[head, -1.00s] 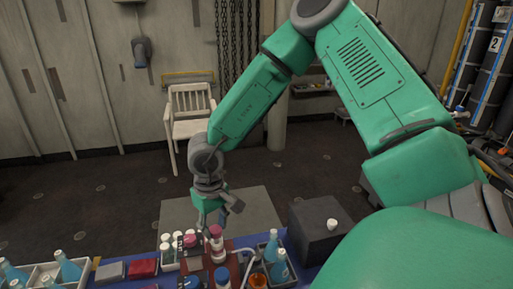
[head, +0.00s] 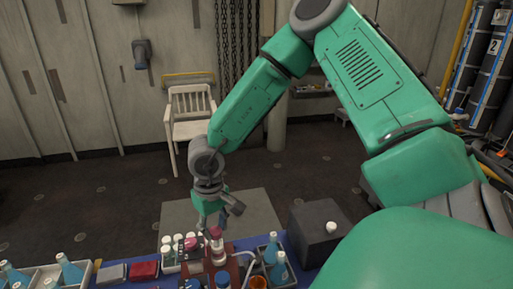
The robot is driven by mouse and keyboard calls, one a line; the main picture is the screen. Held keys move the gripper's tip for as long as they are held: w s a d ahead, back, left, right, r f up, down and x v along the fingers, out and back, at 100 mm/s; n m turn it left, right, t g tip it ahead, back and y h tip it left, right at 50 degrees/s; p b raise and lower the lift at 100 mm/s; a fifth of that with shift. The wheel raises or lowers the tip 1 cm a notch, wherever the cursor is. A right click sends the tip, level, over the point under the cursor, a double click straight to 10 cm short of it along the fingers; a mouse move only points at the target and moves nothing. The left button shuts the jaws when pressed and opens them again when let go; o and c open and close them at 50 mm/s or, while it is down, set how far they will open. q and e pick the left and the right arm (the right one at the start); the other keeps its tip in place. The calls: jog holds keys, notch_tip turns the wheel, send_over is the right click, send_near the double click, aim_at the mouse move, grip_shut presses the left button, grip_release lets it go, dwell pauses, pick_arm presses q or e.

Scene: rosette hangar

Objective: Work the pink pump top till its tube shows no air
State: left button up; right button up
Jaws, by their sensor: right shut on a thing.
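The pink pump top (head: 216,232) sits on a small clear bottle (head: 219,253) near the front of the blue-covered table. My right gripper (head: 213,225) points down from above, its fingers shut at the pink pump top; the exact contact is small and partly hidden by the gripper. A pale curved tube (head: 243,253) runs to the right of the bottle; whether there is air in it is too small to tell. My left gripper is not in view.
A white-capped vial rack (head: 168,267) and a red box (head: 144,270) stand left of the bottle. A dark box (head: 313,240) stands further right.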

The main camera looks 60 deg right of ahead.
aim_at(215, 229)
jog(key=shift+f, duration=0.9)
jog(key=o, duration=0.8)
jog(key=shift+o, duration=0.2)
jog(key=shift+s, duration=0.1)
notch_tip(215, 229, up, 3)
jog(key=shift+f+p, duration=0.2)
jog(key=shift+p, duration=1)
jog(key=shift+r, duration=2.25)
